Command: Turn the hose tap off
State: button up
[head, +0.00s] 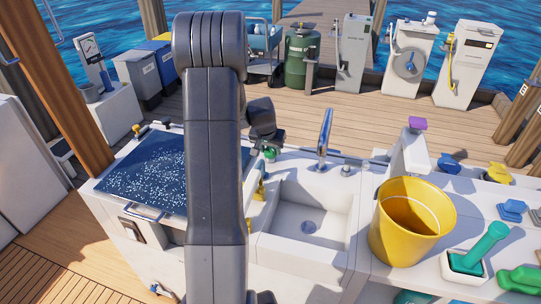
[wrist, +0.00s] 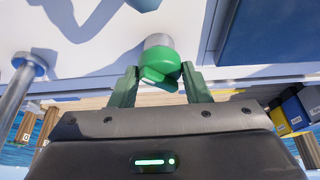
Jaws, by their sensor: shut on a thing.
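The hose tap appears to be the green knob (wrist: 163,62) on a short pale grey stub, in the middle of the wrist view. My gripper (wrist: 161,80) has its two green fingers on either side of this knob and is shut on it. In the head view my gripper (head: 269,150) is just left of the sink, beyond my dark arm, with a small patch of green at its tip. My arm hides part of the counter there, and the knob's exact turn angle is hard to tell.
A white sink (head: 308,222) with a grey faucet (head: 325,135) lies right of my gripper. A speckled dark blue panel (head: 150,172) lies left. A yellow bucket (head: 405,240) stands on the right counter.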

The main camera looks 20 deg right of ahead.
jog(key=m+b, duration=0.1)
jog(key=b, duration=0.1)
jog(key=m+g+h+b, duration=0.1)
jog(key=m+b, duration=0.1)
jog(key=b, duration=0.1)
jog(key=shift+w+a+f+m, duration=0.1)
jog(key=shift+f+m, duration=0.2)
jog(key=shift+f, duration=0.05)
jog(key=m+b, duration=0.2)
jog(key=shift+r+g+b, duration=0.15)
jog(key=shift+g+b, duration=0.15)
jog(key=shift+g, duration=0.1)
jog(key=shift+r+m+g+h+b, duration=0.15)
jog(key=shift+m+g+b, duration=0.2)
jog(key=shift+m, duration=0.45)
jog(key=shift+m+g+h+b, duration=0.15)
jog(key=shift+m+g+b, duration=0.15)
jog(key=shift+m, duration=0.5)
jog(key=o, duration=1)
jog(key=shift+c, duration=0.2)
jog(key=shift+w, duration=0.1)
jog(key=shift+a+r, duration=0.1)
jog(key=shift+r, duration=0.05)
